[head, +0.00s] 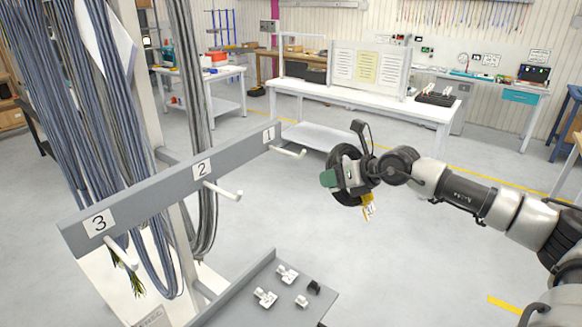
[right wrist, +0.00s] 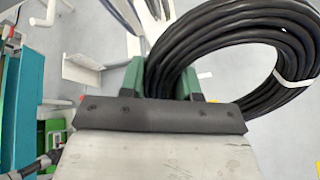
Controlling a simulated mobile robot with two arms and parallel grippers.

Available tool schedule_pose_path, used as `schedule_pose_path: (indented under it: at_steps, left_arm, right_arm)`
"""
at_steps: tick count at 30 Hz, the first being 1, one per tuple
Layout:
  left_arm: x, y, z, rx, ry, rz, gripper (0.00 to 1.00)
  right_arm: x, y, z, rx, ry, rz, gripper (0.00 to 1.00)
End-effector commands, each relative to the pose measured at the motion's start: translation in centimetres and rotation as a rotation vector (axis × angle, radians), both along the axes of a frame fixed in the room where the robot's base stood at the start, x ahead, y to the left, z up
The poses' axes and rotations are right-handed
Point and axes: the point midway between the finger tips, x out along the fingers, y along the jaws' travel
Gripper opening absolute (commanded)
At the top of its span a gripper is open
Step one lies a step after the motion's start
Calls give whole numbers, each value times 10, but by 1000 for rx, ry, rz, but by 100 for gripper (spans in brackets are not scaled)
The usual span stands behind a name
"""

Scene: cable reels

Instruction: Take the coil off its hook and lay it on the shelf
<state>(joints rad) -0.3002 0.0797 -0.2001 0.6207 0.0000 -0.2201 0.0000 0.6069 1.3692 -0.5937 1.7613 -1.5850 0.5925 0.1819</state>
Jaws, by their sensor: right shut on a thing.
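The black cable coil (head: 341,156) hangs in the air, clear of the hooks. My right gripper (head: 334,178) is shut on it, with green fingertips on the ring. In the right wrist view the coil (right wrist: 225,45) passes between the green fingers, and a white tie wraps its right side. A yellow tag (head: 368,205) hangs below the coil. The hook marked 1 (head: 289,152), the hook marked 2 (head: 224,191) and the hook marked 3 (head: 122,253) carry no coil. A low grey shelf (head: 238,291) is at the bottom of the head view. My left gripper is out of view.
Small white fittings (head: 265,297) and a black one (head: 314,287) lie on the low grey shelf. Bundles of grey-blue cables (head: 85,110) hang behind the numbered rail (head: 160,196) at left. A white workbench (head: 350,97) stands behind. Open floor lies between.

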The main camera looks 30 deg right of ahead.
Motion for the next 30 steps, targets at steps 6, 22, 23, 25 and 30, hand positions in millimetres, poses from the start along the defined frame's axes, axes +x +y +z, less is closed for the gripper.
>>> schedule_pose_path:
  at_steps: [6, 22, 23, 25, 30]
  left_arm:
    - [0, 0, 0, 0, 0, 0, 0]
    - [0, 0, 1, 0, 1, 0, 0]
    - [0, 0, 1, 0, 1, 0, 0]
    - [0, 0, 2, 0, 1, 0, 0]
    - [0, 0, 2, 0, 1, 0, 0]
  right_arm:
    - [0, -1, 2, -8, 14, -2, 0]
    - [-10, -4, 4, -128, 301, -1, 0]
    - [-11, -5, 4, -138, 326, -1, 0]
    - [-13, -6, 4, -163, 386, -1, 0]
    - [-17, -8, 2, -210, 498, -1, 0]
